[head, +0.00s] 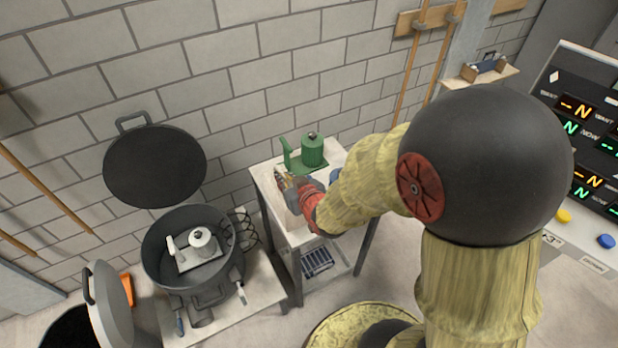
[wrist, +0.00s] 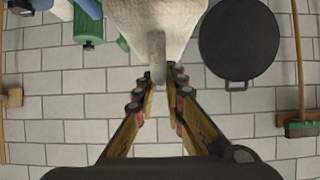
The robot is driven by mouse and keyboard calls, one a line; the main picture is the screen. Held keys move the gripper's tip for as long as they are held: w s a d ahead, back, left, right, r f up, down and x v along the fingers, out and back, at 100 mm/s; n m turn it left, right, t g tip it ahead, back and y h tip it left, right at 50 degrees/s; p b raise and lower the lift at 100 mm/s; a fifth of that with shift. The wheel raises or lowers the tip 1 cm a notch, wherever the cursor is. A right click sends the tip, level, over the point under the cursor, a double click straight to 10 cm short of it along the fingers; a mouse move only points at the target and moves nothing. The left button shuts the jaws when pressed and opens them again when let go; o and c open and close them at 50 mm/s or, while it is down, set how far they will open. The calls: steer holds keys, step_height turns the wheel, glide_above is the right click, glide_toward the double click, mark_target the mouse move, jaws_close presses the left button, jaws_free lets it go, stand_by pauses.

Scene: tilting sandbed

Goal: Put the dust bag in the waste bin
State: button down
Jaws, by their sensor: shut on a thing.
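My gripper (head: 284,182) is over the small white side table in the head view. In the wrist view my gripper (wrist: 158,80) is shut on the narrow neck of the pale, off-white dust bag (wrist: 157,22), which widens away from the fingers and runs out of the frame. In the head view the bag is hard to tell from the pale tabletop. A dark round bin, apparently the waste bin (head: 62,332), stands at the lower left, partly cut off. Its grey lid (head: 108,303) stands tilted open at its right side. The bin's inside is dark.
A green can-like device (head: 313,151) stands on the side table (head: 268,182) behind my gripper. A black drum (head: 180,282) with a raised round lid (head: 155,165) stands between table and bin, a white device (head: 200,246) inside.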

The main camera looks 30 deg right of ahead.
mark_target(281, 166)
steer(key=w+f, duration=0.1)
steer(key=w, duration=0.1)
steer(key=w+d+f, duration=0.1)
steer(key=w, duration=0.2)
steer(key=w+f, duration=0.1)
steer(key=w, duration=0.2)
steer(key=shift+d+f+b, duration=0.25)
steer(key=shift+d+b, duration=0.15)
steer(key=w+d+f+b, duration=0.1)
steer(key=w+f, duration=0.4)
steer(key=f, duration=0.4)
steer(key=shift+w, duration=0.2)
steer(key=shift+d+f+b, duration=0.1)
steer(key=shift+f+b, duration=0.1)
steer(key=shift+b, duration=0.2)
steer(key=c, duration=2)
jaws_free()
steer(key=shift+s, duration=0.1)
steer(key=shift+o, duration=0.8)
